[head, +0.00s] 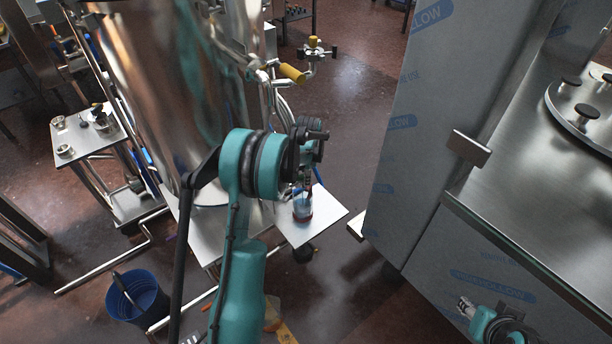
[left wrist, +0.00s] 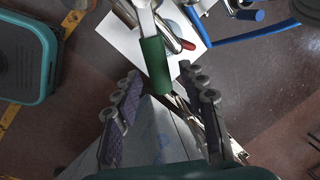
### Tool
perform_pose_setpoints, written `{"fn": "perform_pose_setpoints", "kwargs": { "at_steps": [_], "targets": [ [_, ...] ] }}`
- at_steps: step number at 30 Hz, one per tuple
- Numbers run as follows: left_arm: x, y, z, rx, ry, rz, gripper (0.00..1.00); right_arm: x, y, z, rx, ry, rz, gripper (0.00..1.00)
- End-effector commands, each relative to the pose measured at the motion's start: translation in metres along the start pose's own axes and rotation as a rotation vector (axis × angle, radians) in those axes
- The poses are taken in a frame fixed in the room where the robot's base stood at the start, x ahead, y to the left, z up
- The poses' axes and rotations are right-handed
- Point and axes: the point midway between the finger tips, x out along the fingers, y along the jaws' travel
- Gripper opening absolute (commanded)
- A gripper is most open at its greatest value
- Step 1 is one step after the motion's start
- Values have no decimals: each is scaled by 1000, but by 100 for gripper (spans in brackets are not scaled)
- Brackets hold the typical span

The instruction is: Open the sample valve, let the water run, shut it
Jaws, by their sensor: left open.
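The sample valve shows as a green-sleeved lever handle (left wrist: 155,65) on a metal stem in the left wrist view. My left gripper (left wrist: 161,74) is open. Its fingers lie on either side of the handle's lower end in that picture; I cannot tell whether they touch it. In the head view, my left arm hides the valve, and my left gripper (head: 306,178) hangs in front of the tank. A clear vessel with a red base (head: 302,209) stands on a white plate (head: 325,222) below. My right gripper (head: 466,306) is at the bottom right, its fingers partly cropped or hidden.
A big steel tank (head: 150,80) stands behind my left arm, with yellow-handled valves (head: 293,74) beside it. A film-wrapped steel cabinet (head: 420,150) rises on the right. A side table (head: 85,140) is left, a blue bucket (head: 138,297) below it.

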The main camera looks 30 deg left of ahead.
Motion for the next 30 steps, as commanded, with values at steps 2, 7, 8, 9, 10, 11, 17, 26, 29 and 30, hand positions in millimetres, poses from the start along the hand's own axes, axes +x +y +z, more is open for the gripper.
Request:
{"fn": "perform_pose_setpoints", "kwargs": {
  "at_steps": [2,7,8,9,10,11,17,26,29,30],
  "targets": [
    [0,0,0,0,0,0,42,0,0,0,0,0,0,40],
    [0,0,0,0,0,0,23,0,0,0,0,0,0,40],
    [0,0,0,0,0,0,15,0,0,0,0,0,0,40],
    [-1,0,0,0,0,0,5,0,0,0,0,0,0,40],
    [-1,0,0,0,0,0,0,0,0,0,0,0,0,40],
    [-1,0,0,0,0,0,0,0,0,0,0,0,0,40],
    [-1,0,0,3,1,0,0,0,0,0,0,0,0,40],
    [-2,8,1,97,20,0,0,0,0,0,0,0,0,40],
    [-3,14,2,163,33,0,0,0,0,0,0,0,0,40],
    [-4,16,3,194,39,0,0,0,0,0,0,0,0,40]
  ]
}}
